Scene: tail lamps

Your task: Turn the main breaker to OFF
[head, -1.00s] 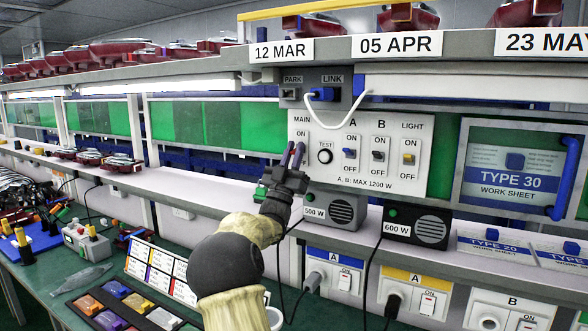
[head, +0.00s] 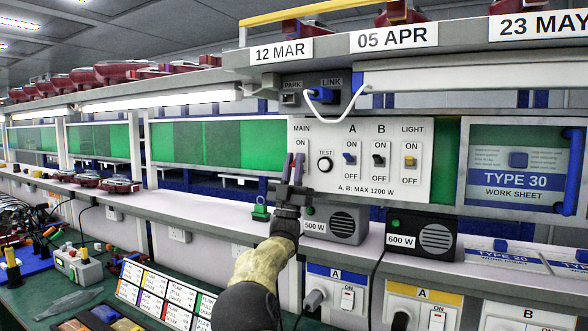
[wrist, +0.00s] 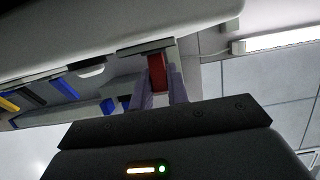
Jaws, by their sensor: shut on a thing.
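The white switch panel (head: 400,190) has a MAIN column at its left, with ON readable at the top. The main breaker is hidden behind my gripper (head: 294,168) in the head view. In the wrist view a red lever, the main breaker (wrist: 158,72), sits between the two pale purple fingers of my gripper (wrist: 159,88). The fingers are shut on it. In the head view the fingers stand nearly upright in front of the panel, below the ON label. Any OFF label under MAIN is covered by my gripper.
Right of it are the TEST button (head: 325,165), blue switch A (head: 349,158), black switch B (head: 378,160) and yellow LIGHT switch (head: 410,162). A 500 W box (head: 335,223) and a 600 W box (head: 422,236) stand below. A white cable (head: 340,118) hangs above.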

